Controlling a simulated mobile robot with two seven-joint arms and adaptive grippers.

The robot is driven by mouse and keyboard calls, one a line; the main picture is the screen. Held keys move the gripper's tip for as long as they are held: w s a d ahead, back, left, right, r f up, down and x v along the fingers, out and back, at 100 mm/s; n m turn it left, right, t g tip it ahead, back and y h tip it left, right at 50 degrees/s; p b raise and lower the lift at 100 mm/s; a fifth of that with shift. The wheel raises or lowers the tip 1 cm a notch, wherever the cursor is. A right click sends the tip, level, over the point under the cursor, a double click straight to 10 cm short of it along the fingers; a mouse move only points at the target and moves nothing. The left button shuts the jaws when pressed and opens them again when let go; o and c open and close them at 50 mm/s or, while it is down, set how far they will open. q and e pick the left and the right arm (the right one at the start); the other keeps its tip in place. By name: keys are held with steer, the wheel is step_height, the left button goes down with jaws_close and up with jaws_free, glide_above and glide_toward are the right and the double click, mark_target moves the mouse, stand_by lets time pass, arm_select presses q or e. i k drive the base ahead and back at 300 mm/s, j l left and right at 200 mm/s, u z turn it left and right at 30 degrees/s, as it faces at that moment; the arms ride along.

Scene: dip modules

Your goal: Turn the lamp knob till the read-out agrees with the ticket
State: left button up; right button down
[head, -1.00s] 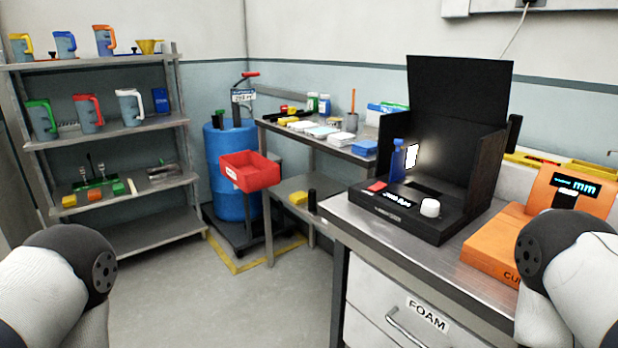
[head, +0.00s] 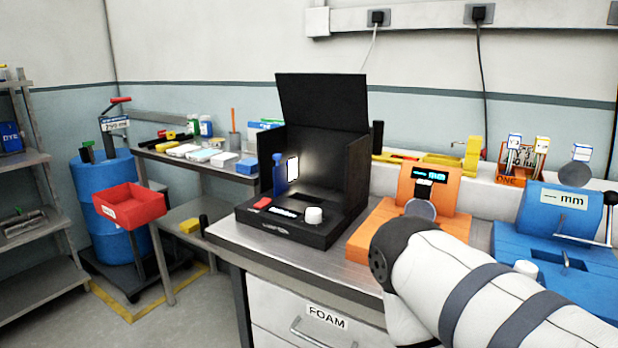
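A black lamp box (head: 345,165) with a raised black lid stands on the metal bench. A white knob (head: 314,215) sits on its front panel, right of a small lit read-out (head: 284,211) that is too small to read. A lit white lamp panel (head: 292,169) and a blue upright piece (head: 278,177) are inside the box. I cannot make out a ticket for certain. One of my arms reaches in from the right, below the box; its gripper is not visible. My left arm is out of view.
An orange gauge (head: 427,190) and a blue gauge (head: 559,212), both marked mm, stand right of the box. A red button (head: 263,203) is on the box's front. A red bin (head: 129,204) and blue drum (head: 90,180) stand left. Floor is free at the lower left.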

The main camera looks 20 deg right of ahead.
mark_target(313, 215)
steer(key=z, duration=1.9)
steer(key=i+j+u, duration=0.15)
steer(key=j+u, duration=0.25)
steer(key=i+j+u, duration=0.15)
steer(key=u, duration=0.2)
steer(key=i+j+u, duration=0.15)
steer(key=i+u, duration=0.25)
steer(key=k, duration=0.1)
